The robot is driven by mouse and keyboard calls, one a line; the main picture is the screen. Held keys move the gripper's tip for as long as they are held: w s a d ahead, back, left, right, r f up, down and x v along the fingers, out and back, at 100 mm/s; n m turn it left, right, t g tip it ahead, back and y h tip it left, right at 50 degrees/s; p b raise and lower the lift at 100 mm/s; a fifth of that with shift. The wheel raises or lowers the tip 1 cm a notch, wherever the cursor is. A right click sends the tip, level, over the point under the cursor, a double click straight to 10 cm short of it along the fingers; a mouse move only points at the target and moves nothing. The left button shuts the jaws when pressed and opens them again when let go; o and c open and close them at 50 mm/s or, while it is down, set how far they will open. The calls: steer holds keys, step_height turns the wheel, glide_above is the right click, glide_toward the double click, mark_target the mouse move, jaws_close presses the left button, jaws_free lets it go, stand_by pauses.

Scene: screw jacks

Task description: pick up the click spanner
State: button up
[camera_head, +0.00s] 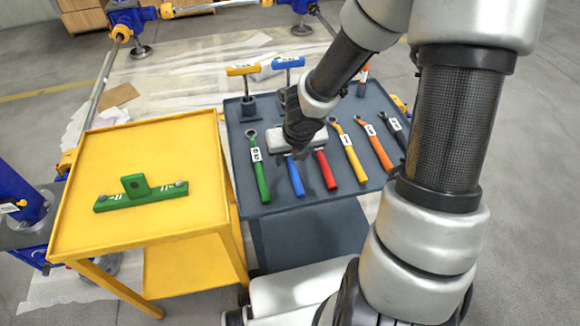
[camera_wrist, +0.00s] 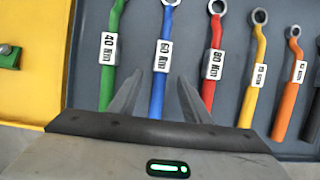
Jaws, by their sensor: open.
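Several coloured spanners with white labels lie in a row on the grey trolley top (camera_head: 300,203); nothing shows which is the click spanner. The blue spanner (camera_head: 295,178) is labelled 60 Nm, with its ring end away from me in the wrist view (camera_wrist: 158,88). My gripper (camera_wrist: 160,76) is open and empty above the blue handle, which shows between its fingers. In the head view my gripper (camera_head: 299,153) hides the upper part of this spanner. The green spanner (camera_head: 261,178), labelled 40 Nm, lies to its left and the red spanner (camera_head: 326,172), labelled 80 Nm, to its right.
Yellow (camera_head: 350,158), orange (camera_head: 377,150) and black (camera_head: 396,130) spanners lie further right. Yellow (camera_head: 243,70) and blue (camera_head: 288,63) T-handled tools stand upright at the back. A yellow trolley (camera_head: 80,225) on the left bears a green bracket (camera_head: 140,196), with free room around it.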

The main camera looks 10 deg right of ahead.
steer(key=shift+w+f, duration=0.3)
steer(key=shift+f, duration=0.3)
jaws_close()
steer(key=shift+r, duration=0.2)
